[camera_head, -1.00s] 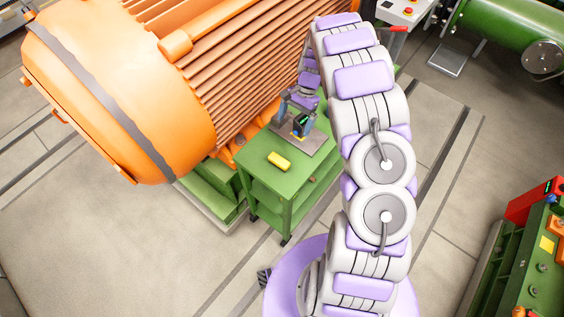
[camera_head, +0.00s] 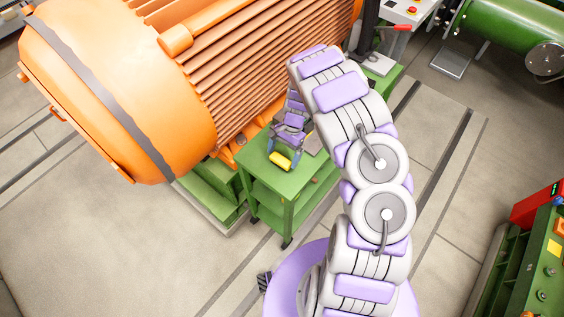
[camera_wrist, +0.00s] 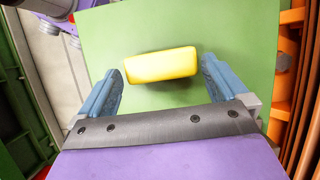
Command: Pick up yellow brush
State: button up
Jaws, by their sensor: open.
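The yellow brush (camera_head: 279,161) lies on the top of a green cart (camera_head: 256,150). In the wrist view the yellow brush (camera_wrist: 161,66) is a plain yellow block lying crosswise on the green surface (camera_wrist: 235,35). My gripper (camera_wrist: 162,82) is open, with one blue-grey finger on each side of the brush and gaps at both ends. In the head view my gripper (camera_head: 285,155) is over the brush, partly hidden by my own arm. The height between the fingers and the cart top is hard to tell.
A large orange ribbed motor (camera_head: 175,110) stands right behind and left of the cart. A grey plate (camera_head: 314,142) lies on the cart, partly hidden by my arm. The floor (camera_head: 130,240) in front is clear. A green machine (camera_head: 535,265) is at the right.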

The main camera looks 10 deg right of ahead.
jog(key=shift+s+a+f, duration=0.2)
jog(key=shift+a+f, duration=0.2)
jog(key=shift+f, duration=0.2)
jog(key=shift+s+a+f, duration=0.15)
jog(key=shift+a+f, duration=0.25)
jog(key=shift+f, duration=0.2)
jog(key=shift+d, duration=0.3)
jog(key=shift+c, duration=0.4)
jog(key=shift+d, duration=0.1)
jog(key=shift+c, duration=1.4)
jog(key=c, duration=0.3)
jog(key=shift+a, duration=0.25)
jog(key=shift+r, duration=0.15)
jog(key=shift+r, duration=0.3)
jog(key=r, duration=0.1)
jog(key=r+p, duration=0.1)
jog(key=r, duration=0.1)
jog(key=shift+s+d, duration=0.2)
jog(key=shift+d, duration=0.1)
jog(key=s+d, duration=0.3)
jog(key=s, duration=0.1)
jog(key=s+d+p, duration=0.1)
jog(key=s+d, duration=0.2)
jog(key=s, duration=0.1)
jog(key=s+d+r+p, duration=0.1)
jog(key=s+d, duration=0.2)
jog(key=s, duration=0.1)
jog(key=shift+s, duration=0.3)
